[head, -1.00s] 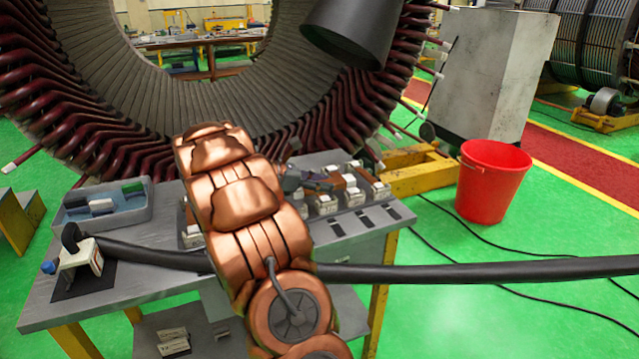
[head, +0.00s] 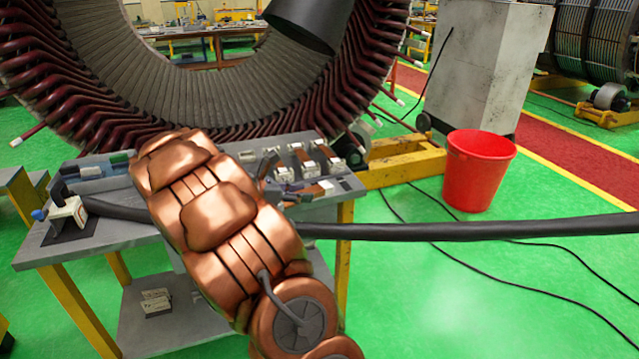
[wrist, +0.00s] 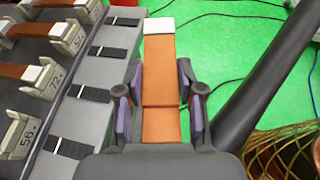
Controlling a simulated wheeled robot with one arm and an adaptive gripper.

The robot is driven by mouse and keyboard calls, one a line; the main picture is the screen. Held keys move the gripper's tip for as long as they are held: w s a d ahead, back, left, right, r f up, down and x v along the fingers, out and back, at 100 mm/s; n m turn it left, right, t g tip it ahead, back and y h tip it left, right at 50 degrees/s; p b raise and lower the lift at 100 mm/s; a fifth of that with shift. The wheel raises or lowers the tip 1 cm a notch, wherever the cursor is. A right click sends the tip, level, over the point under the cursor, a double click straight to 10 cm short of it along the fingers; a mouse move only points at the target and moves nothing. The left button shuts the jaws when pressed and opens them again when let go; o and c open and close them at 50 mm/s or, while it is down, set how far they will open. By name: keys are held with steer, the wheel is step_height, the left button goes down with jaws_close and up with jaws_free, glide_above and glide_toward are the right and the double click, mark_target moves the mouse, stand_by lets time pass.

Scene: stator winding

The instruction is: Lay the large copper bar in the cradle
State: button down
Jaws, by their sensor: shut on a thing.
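My gripper (wrist: 158,98) is shut on a copper bar (wrist: 160,75) with a white end; the bar lies lengthwise between the finger pads and points away from the wrist. In the head view my gripper (head: 283,190) and the bar (head: 308,191) are at the bench's right front, partly hidden by my arm. Left of the gripper in the wrist view are white numbered cradle blocks. Blocks marked 72 (wrist: 47,80) and another behind it (wrist: 70,36) have copper bars in them. Block 56 (wrist: 20,137) shows no bar in its visible part.
Black strips (wrist: 111,51) mark the bench edge between blocks and gripper. A thick black cable (head: 450,230) crosses the front. A blue-grey tray (head: 88,172) stands at the bench's left. A red bucket (head: 478,170) stands on the floor. The stator (head: 200,90) rises behind.

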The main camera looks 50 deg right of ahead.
steer(key=w+a+f+n+t, duration=0.4)
steer(key=w+a, duration=0.1)
steer(key=a, duration=0.8)
steer(key=w+a+f+n+t+y, duration=0.1)
steer(key=w+a+f+n+t, duration=0.3)
steer(key=a, duration=0.9)
steer(key=w+a+f+n+t, duration=0.4)
steer(key=w+a, duration=0.3)
steer(key=a, duration=0.7)
steer(key=shift+f+t+y, duration=0.3)
steer(key=shift+f+t, duration=0.4)
steer(key=shift+f, duration=0.2)
